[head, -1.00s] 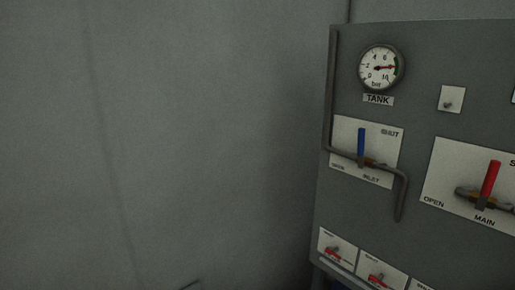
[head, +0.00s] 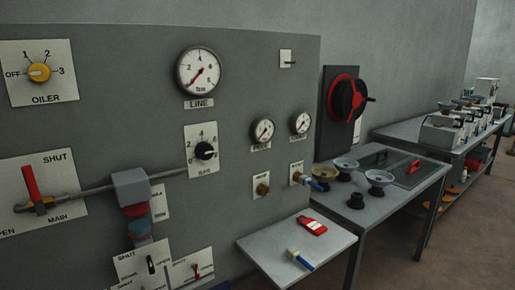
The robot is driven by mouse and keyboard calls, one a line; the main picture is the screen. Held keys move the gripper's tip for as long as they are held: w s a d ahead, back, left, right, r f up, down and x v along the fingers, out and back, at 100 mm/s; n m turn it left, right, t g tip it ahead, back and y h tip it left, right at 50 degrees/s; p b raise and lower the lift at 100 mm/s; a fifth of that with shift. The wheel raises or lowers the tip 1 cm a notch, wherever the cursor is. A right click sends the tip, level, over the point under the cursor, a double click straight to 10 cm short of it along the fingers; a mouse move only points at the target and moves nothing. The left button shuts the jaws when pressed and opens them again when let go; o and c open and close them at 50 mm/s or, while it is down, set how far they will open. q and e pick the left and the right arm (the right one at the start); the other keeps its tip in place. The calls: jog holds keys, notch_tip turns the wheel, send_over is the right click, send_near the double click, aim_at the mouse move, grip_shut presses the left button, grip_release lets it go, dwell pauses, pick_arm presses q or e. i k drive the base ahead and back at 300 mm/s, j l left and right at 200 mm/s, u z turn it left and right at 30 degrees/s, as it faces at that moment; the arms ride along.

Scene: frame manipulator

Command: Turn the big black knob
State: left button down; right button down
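A round black knob (head: 205,151) sits on a white plate with a numbered scale marked 0 to 6 on the grey panel, below the LINE gauge. A larger black round wheel or knob (head: 345,100) with red parts and a side handle is mounted on a dark plate to the right of the panel. I cannot tell which of the two the task names. A small black lever-like knob (head: 151,264) is low on the panel. Neither of my grippers is in view.
The panel carries the LINE gauge (head: 199,70), a yellow OILER knob (head: 39,73) and a red MAIN lever (head: 31,184). A small shelf (head: 270,246) holds red and blue-handled items. A table (head: 408,199) with funnel-like dishes stands right, and a bench (head: 405,131) lies beyond.

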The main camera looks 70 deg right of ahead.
aim_at(204, 150)
jog(key=z, duration=1.75)
